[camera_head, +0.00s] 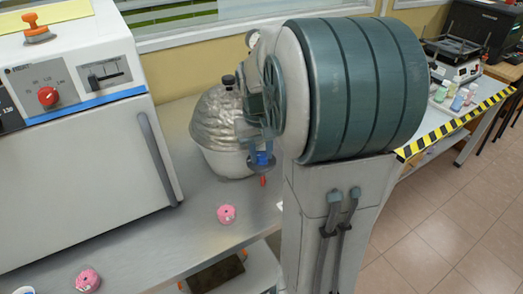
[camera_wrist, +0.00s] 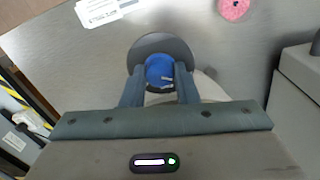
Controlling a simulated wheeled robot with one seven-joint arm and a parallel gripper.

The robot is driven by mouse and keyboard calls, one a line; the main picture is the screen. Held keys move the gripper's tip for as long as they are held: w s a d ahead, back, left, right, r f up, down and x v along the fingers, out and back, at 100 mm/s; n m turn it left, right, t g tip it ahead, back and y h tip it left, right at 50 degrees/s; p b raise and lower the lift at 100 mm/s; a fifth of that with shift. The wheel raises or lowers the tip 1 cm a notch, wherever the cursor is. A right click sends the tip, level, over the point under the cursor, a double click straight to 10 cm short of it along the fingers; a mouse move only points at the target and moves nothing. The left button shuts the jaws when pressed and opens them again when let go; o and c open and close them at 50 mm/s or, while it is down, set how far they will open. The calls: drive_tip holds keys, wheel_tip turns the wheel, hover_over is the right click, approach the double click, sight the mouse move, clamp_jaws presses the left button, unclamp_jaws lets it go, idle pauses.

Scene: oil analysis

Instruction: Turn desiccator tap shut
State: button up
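The desiccator (camera_head: 218,125) is a silvery domed vessel with a black knob on top, standing on the metal bench. A blue tap (camera_head: 262,158) sits at its right side, partly hidden by my gripper. In the wrist view the blue tap (camera_wrist: 159,70) lies between my two fingertips, with a round grey disc (camera_wrist: 160,44) around its far side. My gripper (camera_wrist: 160,76) has one finger on each side of the tap, with no clear gap visible. My arm hides part of the desiccator's right side.
A large white oven-like instrument (camera_head: 90,130) fills the left of the bench. A pink round object (camera_head: 227,214) lies in front of the desiccator, another pink one (camera_head: 88,281) nearer the front left. A wall and window ledge run behind.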

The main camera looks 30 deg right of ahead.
sight(258, 154)
drive_tip(key=shift+m, duration=0.3)
drive_tip(key=shift+o, duration=0.2)
drive_tip(key=m, duration=0.5)
drive_tip(key=m+p, duration=0.1)
drive_tip(key=m, duration=0.5)
drive_tip(key=shift+w, duration=0.1)
idle(0.5)
drive_tip(key=o, duration=1)
drive_tip(key=shift+c, duration=0.2)
drive_tip(key=shift+r, duration=0.1)
wheel_tip(258, 154, up, 14)
drive_tip(key=shift+w+p, duration=0.3)
drive_tip(key=shift+p, duration=0.1)
drive_tip(key=shift+a+f, duration=0.15)
drive_tip(key=shift+f, duration=0.05)
